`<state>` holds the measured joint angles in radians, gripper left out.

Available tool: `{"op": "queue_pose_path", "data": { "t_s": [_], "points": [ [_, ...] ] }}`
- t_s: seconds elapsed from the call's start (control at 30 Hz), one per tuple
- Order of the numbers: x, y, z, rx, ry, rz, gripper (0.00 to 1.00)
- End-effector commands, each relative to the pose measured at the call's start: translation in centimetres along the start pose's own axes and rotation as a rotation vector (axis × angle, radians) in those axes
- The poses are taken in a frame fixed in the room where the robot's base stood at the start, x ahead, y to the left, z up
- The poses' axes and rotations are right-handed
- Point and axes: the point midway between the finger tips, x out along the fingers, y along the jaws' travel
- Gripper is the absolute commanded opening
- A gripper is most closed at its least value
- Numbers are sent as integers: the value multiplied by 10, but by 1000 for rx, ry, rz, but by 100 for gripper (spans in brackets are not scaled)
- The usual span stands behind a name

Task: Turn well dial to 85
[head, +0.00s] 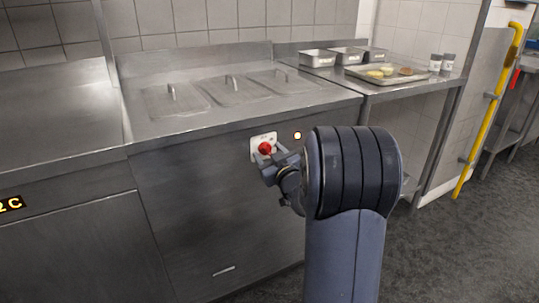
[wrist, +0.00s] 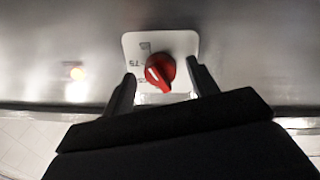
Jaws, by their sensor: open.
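The well dial (head: 265,148) is a red knob on a white plate on the steel cabinet front, below the lidded wells. In the wrist view the red dial (wrist: 160,71) shows a white pointer line on its face. Its white plate (wrist: 183,42) has small dark markings, partly readable as "75"; the rest is too blurred to read. My gripper (wrist: 160,84) is open, with one finger on each side of the dial and visible gaps to it. In the head view my gripper (head: 268,168) is at the plate's lower edge and partly hidden by my arm.
A lit indicator (head: 297,135) sits right of the dial. Three lidded wells (head: 232,90) are in the counter above. A tray of food (head: 414,77), metal pans (head: 318,58) and jars (head: 448,62) stand on the right counter. An amber display (head: 11,204) is at left.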

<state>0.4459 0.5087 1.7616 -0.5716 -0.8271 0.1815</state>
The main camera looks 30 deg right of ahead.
Motion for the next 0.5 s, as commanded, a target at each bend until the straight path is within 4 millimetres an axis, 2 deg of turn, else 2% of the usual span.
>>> {"op": "queue_pose_path", "data": {
  "t_s": [0.13, 0.23, 0.5],
  "points": [
    [-4, 0, 0, 0, 0, 1, 56],
    [-15, 1, -2, 0, 0, 1, 56],
    [-66, 2, -2, 0, -1, 3, 56]
  ]
}}
